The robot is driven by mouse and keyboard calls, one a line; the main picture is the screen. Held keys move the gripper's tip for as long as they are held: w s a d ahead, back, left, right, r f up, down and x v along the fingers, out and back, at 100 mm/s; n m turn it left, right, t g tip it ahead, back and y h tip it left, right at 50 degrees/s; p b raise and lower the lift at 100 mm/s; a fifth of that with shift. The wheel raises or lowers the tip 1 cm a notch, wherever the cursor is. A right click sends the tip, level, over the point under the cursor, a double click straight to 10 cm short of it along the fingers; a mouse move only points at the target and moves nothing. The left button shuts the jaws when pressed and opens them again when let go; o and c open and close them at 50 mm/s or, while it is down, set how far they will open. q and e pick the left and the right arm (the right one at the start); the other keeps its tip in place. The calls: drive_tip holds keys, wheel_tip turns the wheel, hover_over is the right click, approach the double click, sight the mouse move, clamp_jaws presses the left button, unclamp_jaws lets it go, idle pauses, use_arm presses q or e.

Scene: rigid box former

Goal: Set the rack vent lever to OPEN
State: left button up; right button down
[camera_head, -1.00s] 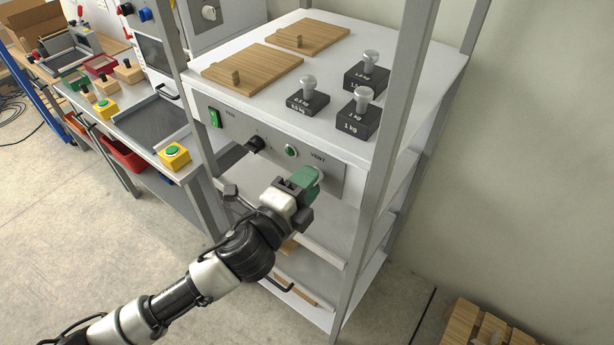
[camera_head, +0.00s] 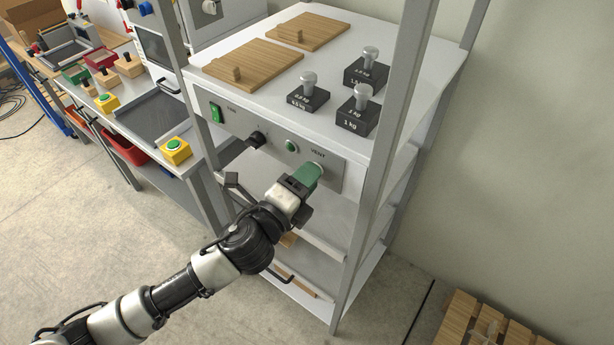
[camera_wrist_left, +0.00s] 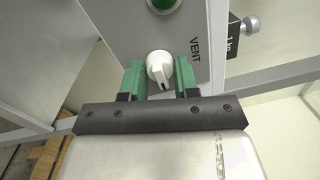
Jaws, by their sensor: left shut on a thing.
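The vent lever is a white knob with a narrow raised grip (camera_wrist_left: 158,72), on the grey panel beside the word VENT in the left wrist view. In the head view only a pale edge of it (camera_head: 318,165) shows past the green fingertips. My left gripper (camera_head: 306,177) reaches the panel from the front left. In the left wrist view its two green fingers (camera_wrist_left: 160,78) stand on either side of the knob, shut on it. No OPEN mark is readable, so I cannot tell the lever's setting. My right gripper is not in view.
The panel also has a green button (camera_head: 291,146), a black knob (camera_head: 256,139) and a green switch (camera_head: 216,113). Dark weights (camera_head: 358,115) and wooden boards (camera_head: 253,66) lie on the rack top. A grey rack post (camera_head: 390,130) stands right of the gripper.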

use_arm(q)
drive_tip(key=o, duration=0.9)
drive_tip(key=b+v, duration=0.3)
drive_tip(key=v, duration=0.7)
drive_tip(key=shift+s+a+f, duration=0.1)
drive_tip(key=shift+s+a, duration=0.15)
drive_tip(key=shift+s, duration=0.05)
